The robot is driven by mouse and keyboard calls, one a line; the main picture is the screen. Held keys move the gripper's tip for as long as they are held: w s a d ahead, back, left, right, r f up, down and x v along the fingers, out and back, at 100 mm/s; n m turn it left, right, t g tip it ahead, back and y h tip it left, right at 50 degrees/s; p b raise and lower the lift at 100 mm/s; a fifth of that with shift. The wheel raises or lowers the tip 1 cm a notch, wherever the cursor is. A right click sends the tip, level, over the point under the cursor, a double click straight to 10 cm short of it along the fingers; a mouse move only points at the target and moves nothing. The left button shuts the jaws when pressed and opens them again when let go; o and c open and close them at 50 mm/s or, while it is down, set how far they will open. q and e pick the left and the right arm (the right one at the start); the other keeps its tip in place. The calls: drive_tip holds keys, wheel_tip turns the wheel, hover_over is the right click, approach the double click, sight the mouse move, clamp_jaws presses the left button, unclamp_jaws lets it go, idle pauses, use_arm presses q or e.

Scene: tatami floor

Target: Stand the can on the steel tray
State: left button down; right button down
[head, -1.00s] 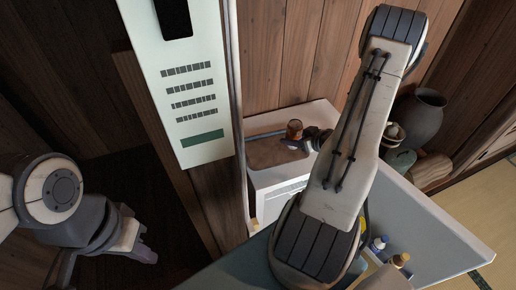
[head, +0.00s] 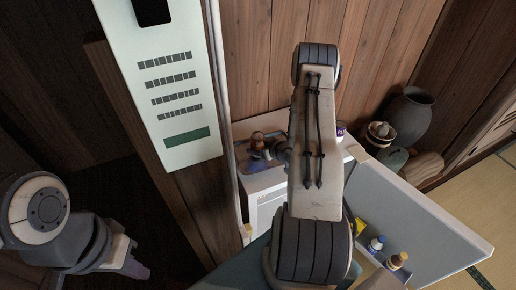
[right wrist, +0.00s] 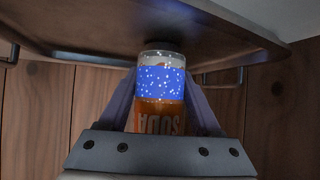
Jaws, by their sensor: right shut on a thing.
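The can (right wrist: 160,88), orange with a speckled blue band and SODA lettering, is between the fingers of my right gripper (right wrist: 162,105), which is shut on it. In the right wrist view the lettering is upside down. The can's far end is at the steel tray (right wrist: 90,22), over a dark patch; I cannot tell whether they touch. In the head view the can (head: 257,138) looks upright over the tray (head: 246,163) on the white cabinet, partly hidden by the gripper (head: 262,150). My left gripper (head: 136,270) is low at the left, its jaws unclear.
A purple-labelled container (head: 341,130) stands on the cabinet (head: 266,205) right of my right arm. A white panel (head: 165,85) on a wooden post stands at the left. Bottles (head: 376,243), a dark vase (head: 408,110) and rounded stones lie at the right. A plank wall is behind.

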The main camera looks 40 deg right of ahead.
drive_tip(key=shift+r, duration=0.1)
drive_tip(key=shift+c, duration=0.4)
unclamp_jaws()
drive_tip(key=shift+s+r, duration=0.2)
drive_tip(key=shift+s, duration=0.05)
drive_tip(key=p+v, duration=0.2)
drive_tip(key=v, duration=0.9)
drive_tip(key=shift+s+r, duration=0.1)
drive_tip(key=shift+s, duration=0.05)
